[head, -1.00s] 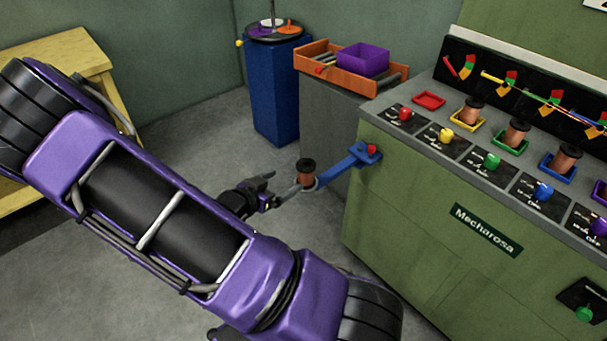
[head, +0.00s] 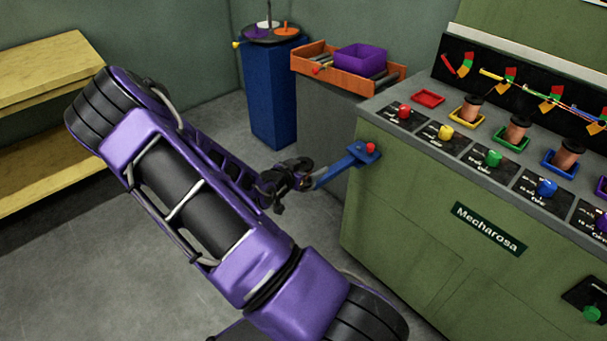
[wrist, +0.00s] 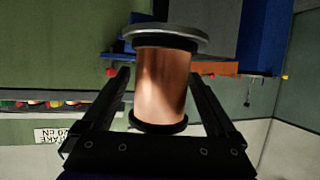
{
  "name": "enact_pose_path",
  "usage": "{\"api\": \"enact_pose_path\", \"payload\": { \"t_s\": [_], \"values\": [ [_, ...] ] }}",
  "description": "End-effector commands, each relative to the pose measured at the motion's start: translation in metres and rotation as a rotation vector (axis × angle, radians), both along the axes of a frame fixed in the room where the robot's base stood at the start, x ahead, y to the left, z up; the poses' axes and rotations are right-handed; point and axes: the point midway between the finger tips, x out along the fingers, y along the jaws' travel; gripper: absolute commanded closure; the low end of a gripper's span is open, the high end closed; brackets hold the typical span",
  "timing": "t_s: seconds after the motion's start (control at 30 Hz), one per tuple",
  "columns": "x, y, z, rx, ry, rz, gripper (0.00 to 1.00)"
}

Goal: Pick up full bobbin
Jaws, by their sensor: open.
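The full bobbin, wound with copper wire (wrist: 162,85), stands between the two fingers of my gripper (wrist: 162,74) in the wrist view. It has a grey disc at one end and a dark flange at the other. The fingers are open on either side of it. In the head view my gripper (head: 300,177) is at the end of the blue bracket arm (head: 337,172) on the green machine. There the bobbin is mostly hidden by my gripper, and I cannot tell whether the fingers touch it.
The green machine (head: 425,225) stands at right, with copper bobbins in coloured trays on top. An orange tray (head: 325,60) with a purple bin (head: 362,57) sits on a grey cabinet. A blue pedestal (head: 270,95) stands behind. Yellow shelving (head: 50,75) is at left.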

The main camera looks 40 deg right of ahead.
Motion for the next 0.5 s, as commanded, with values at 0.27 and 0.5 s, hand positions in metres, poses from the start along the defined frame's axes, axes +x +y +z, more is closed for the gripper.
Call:
{"api": "enact_pose_path", "payload": {
  "t_s": [0.27,0.5],
  "values": [
    [0.0005,-0.0013,-0.0004,0.001,0.000,0.000,0.14],
    [0.0006,-0.0010,-0.0002,0.001,0.000,0.000,0.57]
  ]
}}
